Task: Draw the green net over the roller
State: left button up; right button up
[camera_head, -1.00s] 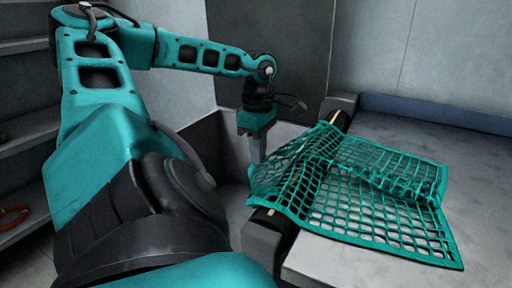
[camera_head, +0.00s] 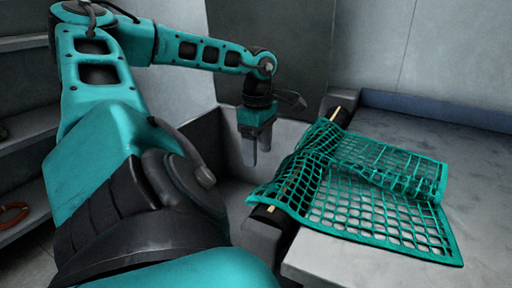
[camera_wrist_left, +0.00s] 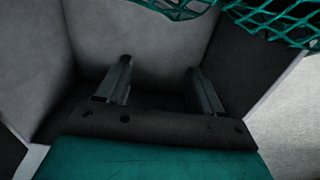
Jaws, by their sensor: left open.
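The green net (camera_head: 385,205) lies mostly on the grey table to the right. Its left part drapes over the roller (camera_head: 271,214), whose dark near end and pale strip show at the table's left edge. The net's left edge sits at the roller, with little visible overhang. My left gripper (camera_head: 257,158) points down, left of the roller and apart from the net. It is open and empty. In the left wrist view its two fingers (camera_wrist_left: 158,72) are spread, and the net (camera_wrist_left: 275,18) hangs at the top edge. My right gripper is not in view.
The grey table (camera_head: 335,262) has bare room in front of the net and behind it. A grey walled bin or recess (camera_head: 205,145) lies below my left gripper. Shelves (camera_head: 25,130) stand at the far left, with an orange ring (camera_head: 12,214) low down.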

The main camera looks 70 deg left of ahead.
pick_arm(q)
jog(key=o, duration=0.6)
jog(key=shift+f, duration=0.25)
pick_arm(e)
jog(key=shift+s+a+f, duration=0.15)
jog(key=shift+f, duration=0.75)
pick_arm(q)
notch_tip(320, 180, up, 6)
jog(key=p, duration=0.5)
jog(key=shift+w, duration=0.15)
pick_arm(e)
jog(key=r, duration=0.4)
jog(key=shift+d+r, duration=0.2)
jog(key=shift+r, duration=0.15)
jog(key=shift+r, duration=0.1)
pick_arm(q)
notch_tip(320, 180, up, 13)
jog(key=p, duration=0.3)
jog(key=shift+p, duration=0.35)
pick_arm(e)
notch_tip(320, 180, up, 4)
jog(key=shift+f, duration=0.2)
pick_arm(q)
jog(key=shift+f, duration=0.1)
